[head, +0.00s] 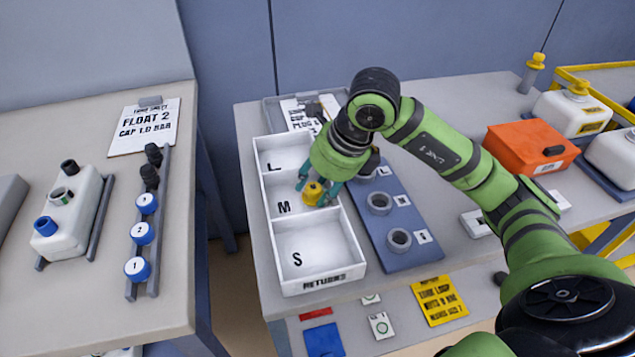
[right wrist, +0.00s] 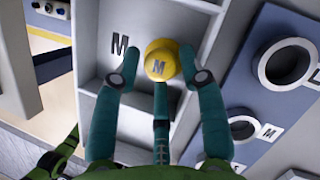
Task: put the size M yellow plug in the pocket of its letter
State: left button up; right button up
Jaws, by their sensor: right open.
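The yellow plug (head: 313,192) marked M sits in the M pocket of the white returns tray (head: 318,276). It also shows in the right wrist view (right wrist: 160,62), beside the printed letter M. My right gripper (head: 318,190) is over the M pocket with its teal fingers around the plug. In the right wrist view the fingers (right wrist: 158,75) are spread and open, with the plug between and just beyond their tips. Whether the plug rests on the pocket floor is hard to tell. My left gripper is not in view.
Right of the tray lies a blue board (head: 405,225) with grey rings and letter labels. My right arm passes above it. An orange box (head: 530,153) and white bottles stand at the right. A separate table at left holds blue caps (head: 141,233) and a white tank (head: 70,215).

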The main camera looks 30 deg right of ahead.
jog(key=v, duration=1.2)
jog(key=shift+d+r, duration=0.1)
